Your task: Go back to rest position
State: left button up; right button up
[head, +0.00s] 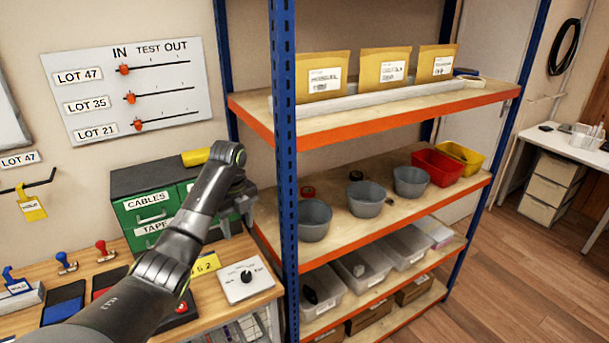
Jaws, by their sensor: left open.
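My left arm reaches in from the lower left across the workbench. My left gripper (238,212) is open, in front of the green drawer cabinet (150,208) and just left of the shelf's blue front post. My own wrist hides part of the gripper, and nothing shows between its fingers. My right gripper is not in view.
The shelf rack (283,150) stands close right of my gripper, with bowls (314,220) on its middle board. The bench holds stamps (66,262) and a white dial box (246,279). A lot board (128,88) hangs on the wall. Open floor (520,270) lies right.

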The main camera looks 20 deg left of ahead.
pick_arm(q)
jog(key=shift+f, duration=0.1)
jog(key=s+d+f+n+t+y, duration=0.1)
jog(key=s+d+f+n, duration=0.1)
jog(key=s+f+n, duration=0.5)
jog(key=s+d+f+n+t, duration=0.1)
jog(key=s+d+f+n, duration=0.2)
jog(key=s+f, duration=0.75)
jog(key=s+d+r+n+t, duration=0.1)
jog(key=s+r+n, duration=0.1)
jog(key=s+n, duration=0.7)
jog(key=s+d+r+n+t, duration=0.15)
jog(key=s+n, duration=0.35)
jog(key=s, duration=0.8)
notch_tip(320, 180, down, 32)
jog(key=a+g+b, duration=0.1)
jog(key=g+b, duration=0.1)
jog(key=b, duration=0.4)
jog(key=s+f+b, duration=0.2)
jog(key=s+f, duration=0.5)
jog(key=f, duration=0.3)
jog(key=s+d+f+g+b, duration=0.1)
jog(key=s+f+b, duration=0.2)
jog(key=s+f, duration=0.5)
notch_tip(320, 180, down, 2)
jog(key=shift+f, duration=0.1)
